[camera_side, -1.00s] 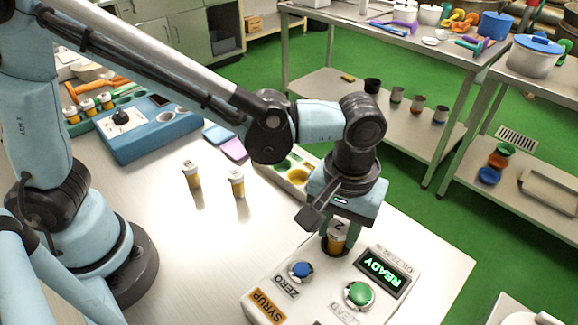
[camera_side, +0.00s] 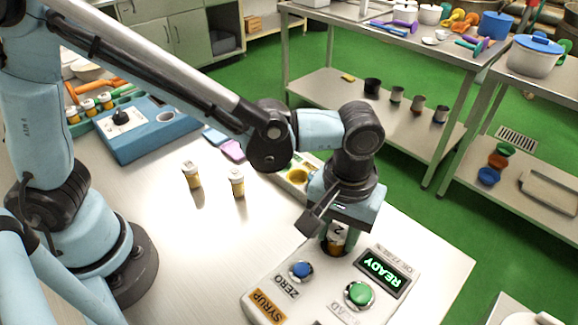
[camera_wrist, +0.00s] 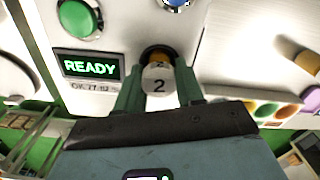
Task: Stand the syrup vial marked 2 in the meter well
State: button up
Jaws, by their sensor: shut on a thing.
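The syrup vial marked 2 has a white cap with a dark 2 and an amber body; it shows in the side view (camera_side: 336,238) and in the wrist view (camera_wrist: 158,80). My gripper (camera_wrist: 158,88) is shut on it, one green finger on each side of the cap. The vial's lower part is inside the dark round meter well (camera_wrist: 157,50) in the white meter; its depth there is hidden. In the side view my gripper (camera_side: 338,240) stands directly over the well.
The meter (camera_side: 325,283) has a blue ZERO button (camera_side: 301,270), a green button (camera_side: 359,294) and a display (camera_side: 382,273) reading READY. Two other capped vials (camera_side: 191,175) (camera_side: 237,183) stand on the bench to the left. A blue unit (camera_side: 150,135) stands farther back.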

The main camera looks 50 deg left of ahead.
aim_at(339, 229)
jog(key=shift+f, duration=0.1)
jog(key=o, duration=0.8)
jog(key=shift+c, duration=0.2)
notch_tip(339, 229, up, 11)
dwell(0.6)
